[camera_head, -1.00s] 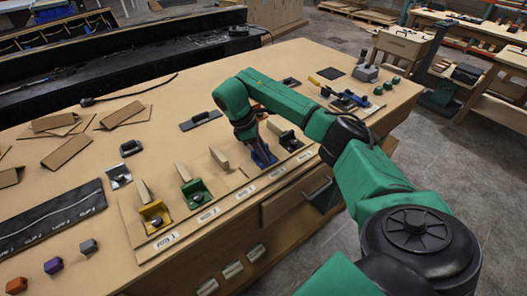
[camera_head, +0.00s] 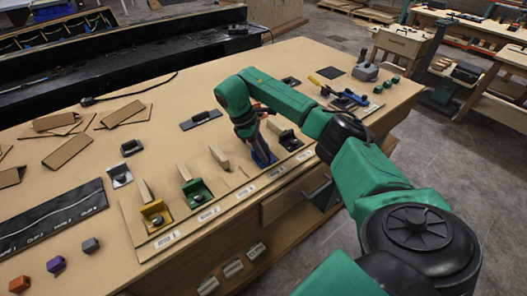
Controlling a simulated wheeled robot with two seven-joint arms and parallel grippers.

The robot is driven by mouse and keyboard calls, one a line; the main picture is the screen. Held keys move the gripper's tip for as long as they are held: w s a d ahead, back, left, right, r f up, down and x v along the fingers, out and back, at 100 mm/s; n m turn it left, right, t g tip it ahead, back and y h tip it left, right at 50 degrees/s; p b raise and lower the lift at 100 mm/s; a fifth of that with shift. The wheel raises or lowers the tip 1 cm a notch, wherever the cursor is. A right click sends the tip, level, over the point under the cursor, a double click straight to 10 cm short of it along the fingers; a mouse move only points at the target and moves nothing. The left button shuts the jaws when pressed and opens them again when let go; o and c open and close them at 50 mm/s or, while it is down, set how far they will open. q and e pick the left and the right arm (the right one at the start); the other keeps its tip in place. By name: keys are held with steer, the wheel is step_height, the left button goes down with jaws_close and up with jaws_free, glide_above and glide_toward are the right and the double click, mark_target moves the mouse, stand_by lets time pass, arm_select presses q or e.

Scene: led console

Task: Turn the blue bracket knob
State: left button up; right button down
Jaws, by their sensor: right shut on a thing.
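The blue bracket (camera_head: 262,158) stands on the wooden strip at the table's front edge, third in a row of brackets. My right arm reaches over the table from the right, and its gripper (camera_head: 258,146) points down at the blue bracket. The gripper is shut at the bracket's knob, which the fingers and wrist hide, so I cannot see how the knob is turned. My left gripper is not in view.
A green bracket (camera_head: 196,192) and a yellow bracket (camera_head: 155,214) stand left of the blue one; a dark bracket (camera_head: 290,141) stands to its right. Wooden blocks stand behind them. Small coloured cubes and a black mat (camera_head: 45,222) lie at the left.

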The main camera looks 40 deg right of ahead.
steer(key=shift+w+d+r, duration=0.1)
steer(key=shift+w+r, duration=0.05)
steer(key=shift+r, duration=0.05)
stand_by(0.7)
steer(key=c, duration=0.9)
jaws_free()
steer(key=shift+f, duration=0.1)
steer(key=p+v, duration=0.4)
steer(key=v, duration=1)
steer(key=shift+r, duration=0.25)
